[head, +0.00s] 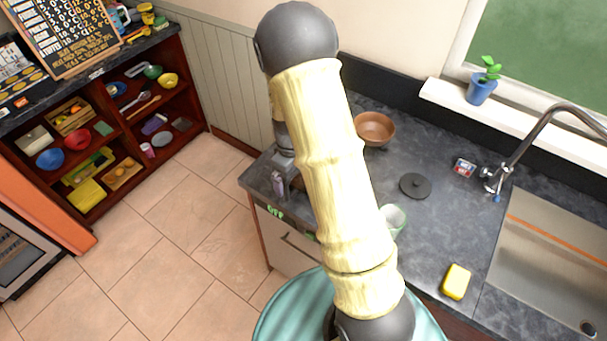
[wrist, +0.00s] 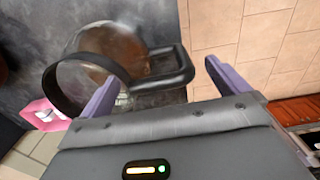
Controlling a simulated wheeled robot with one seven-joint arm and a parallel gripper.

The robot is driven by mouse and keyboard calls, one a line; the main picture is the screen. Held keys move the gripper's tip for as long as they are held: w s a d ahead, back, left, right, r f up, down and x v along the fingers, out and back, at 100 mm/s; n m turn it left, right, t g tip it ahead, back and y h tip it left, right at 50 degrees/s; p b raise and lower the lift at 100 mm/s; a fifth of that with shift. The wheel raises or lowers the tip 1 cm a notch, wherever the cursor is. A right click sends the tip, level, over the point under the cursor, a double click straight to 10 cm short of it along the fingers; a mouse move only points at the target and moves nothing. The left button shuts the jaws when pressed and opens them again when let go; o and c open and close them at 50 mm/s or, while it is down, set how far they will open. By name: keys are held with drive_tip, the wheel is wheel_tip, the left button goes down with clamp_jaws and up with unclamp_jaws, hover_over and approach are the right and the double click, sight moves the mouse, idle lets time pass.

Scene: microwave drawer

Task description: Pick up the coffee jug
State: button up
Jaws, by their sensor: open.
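The coffee jug (wrist: 110,48) shows in the wrist view as a clear, brownish glass body with a black band around it. Its black loop handle (wrist: 178,68) points right, toward the counter's edge. My gripper (wrist: 160,75) is open, with one purple finger overlapping the jug's near side and the other to the right of the handle. The handle appears between the fingers in the picture; I cannot see contact. In the head view my gripper (head: 280,183) is at the counter's left end, partly covered by my arm, and the jug is mostly hidden there.
A brown bowl (head: 375,128), a dark round lid (head: 415,186), a greenish cup (head: 393,219) and a yellow sponge (head: 456,281) are on the counter. The sink (head: 555,260) is at right. Open tiled floor (head: 190,215) lies left of the counter.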

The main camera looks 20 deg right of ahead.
drive_tip(key=shift+w, duration=0.1)
drive_tip(key=shift+c, duration=0.2)
drive_tip(key=shift+d, duration=0.1)
drive_tip(key=c, duration=1.7)
drive_tip(key=shift+r, duration=0.15)
wheel_tip(320, 180, up, 10)
drive_tip(key=shift+f+b, duration=0.1)
drive_tip(key=shift+b, duration=1.1)
